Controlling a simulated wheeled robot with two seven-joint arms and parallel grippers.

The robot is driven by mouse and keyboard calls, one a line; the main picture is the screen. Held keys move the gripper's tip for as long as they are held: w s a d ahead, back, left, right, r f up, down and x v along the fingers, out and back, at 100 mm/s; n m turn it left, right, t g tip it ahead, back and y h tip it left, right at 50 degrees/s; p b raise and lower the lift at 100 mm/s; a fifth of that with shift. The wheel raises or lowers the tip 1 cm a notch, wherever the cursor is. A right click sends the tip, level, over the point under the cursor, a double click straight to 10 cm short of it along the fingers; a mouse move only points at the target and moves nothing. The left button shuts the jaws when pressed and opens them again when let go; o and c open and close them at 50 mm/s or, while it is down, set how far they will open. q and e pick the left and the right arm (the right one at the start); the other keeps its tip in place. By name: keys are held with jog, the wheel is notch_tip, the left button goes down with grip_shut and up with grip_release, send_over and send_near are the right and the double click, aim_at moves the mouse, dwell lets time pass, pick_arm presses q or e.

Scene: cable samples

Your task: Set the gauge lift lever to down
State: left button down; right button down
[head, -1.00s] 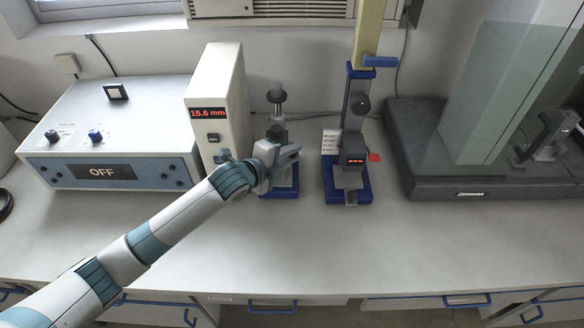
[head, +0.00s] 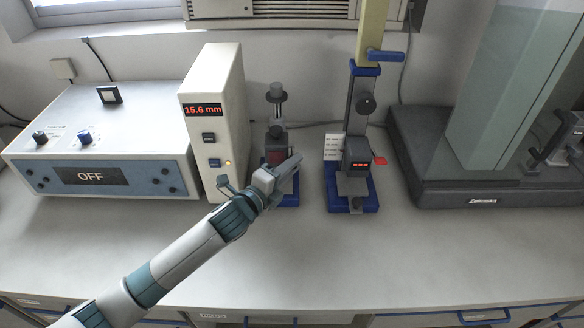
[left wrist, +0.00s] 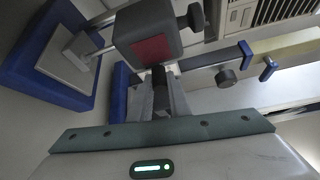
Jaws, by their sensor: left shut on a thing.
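The gauge (head: 276,130) stands behind my left gripper, with a dark head, a red panel and a blue base. The left wrist view shows its grey head (left wrist: 180,22) and red panel (left wrist: 152,48). My left gripper (head: 290,166) is at the front right of the gauge head. In the left wrist view its fingers (left wrist: 158,98) are shut on a short dark piece (left wrist: 158,77) beside the head, apparently the lift lever. The fingers hide much of it, and I cannot tell its angle. My right gripper is not in view.
A white readout box (head: 215,130) showing 15.6 mm stands close left of the gauge. A second blue-based stand (head: 354,190) is close right. A control box (head: 100,150) reading OFF is far left, and a glass-sided instrument (head: 490,195) far right. The front bench is clear.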

pick_arm(q)
jog(key=c, duration=1.6)
grip_release()
jog(key=shift+c, duration=0.2)
jog(key=shift+s+a, duration=0.1)
